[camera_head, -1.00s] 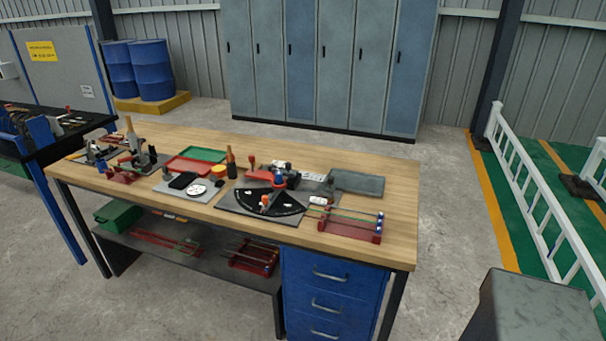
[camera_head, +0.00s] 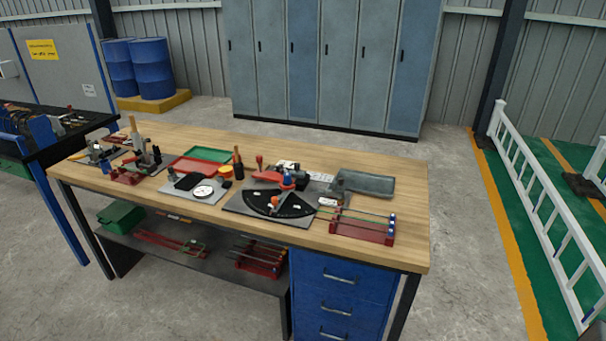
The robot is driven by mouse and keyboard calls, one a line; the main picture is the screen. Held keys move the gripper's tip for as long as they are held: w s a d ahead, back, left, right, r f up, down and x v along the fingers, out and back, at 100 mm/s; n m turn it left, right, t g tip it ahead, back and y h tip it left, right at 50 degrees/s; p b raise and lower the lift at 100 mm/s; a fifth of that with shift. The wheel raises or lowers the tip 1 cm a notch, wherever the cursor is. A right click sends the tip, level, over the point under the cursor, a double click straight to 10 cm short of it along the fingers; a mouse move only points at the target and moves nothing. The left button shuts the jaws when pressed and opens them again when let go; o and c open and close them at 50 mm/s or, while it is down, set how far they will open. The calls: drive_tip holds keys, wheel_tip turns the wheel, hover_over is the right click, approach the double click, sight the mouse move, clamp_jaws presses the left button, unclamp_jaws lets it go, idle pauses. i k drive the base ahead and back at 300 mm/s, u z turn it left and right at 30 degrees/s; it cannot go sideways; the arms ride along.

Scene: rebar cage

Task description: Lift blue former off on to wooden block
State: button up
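A small blue piece (camera_head: 288,181), likely the blue former, stands upright at the back of the black fan-shaped plate (camera_head: 274,205) on the workbench (camera_head: 400,247). A red part shows around its base. It is too small to tell how it is seated. I cannot make out a separate wooden block for certain on the bench's wooden top. My gripper is not in view.
A red rack (camera_head: 362,230) with thin rods stands right of the plate, and a grey tray (camera_head: 366,186) lies behind it. Green (camera_head: 205,155) and red trays, tools and a dial fill the left. The bench's right end is clear. A white railing (camera_head: 545,210) runs at right.

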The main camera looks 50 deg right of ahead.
sight(287, 179)
drive_tip(key=u, duration=0.3)
drive_tip(key=i, duration=1)
drive_tip(key=z, duration=0.3)
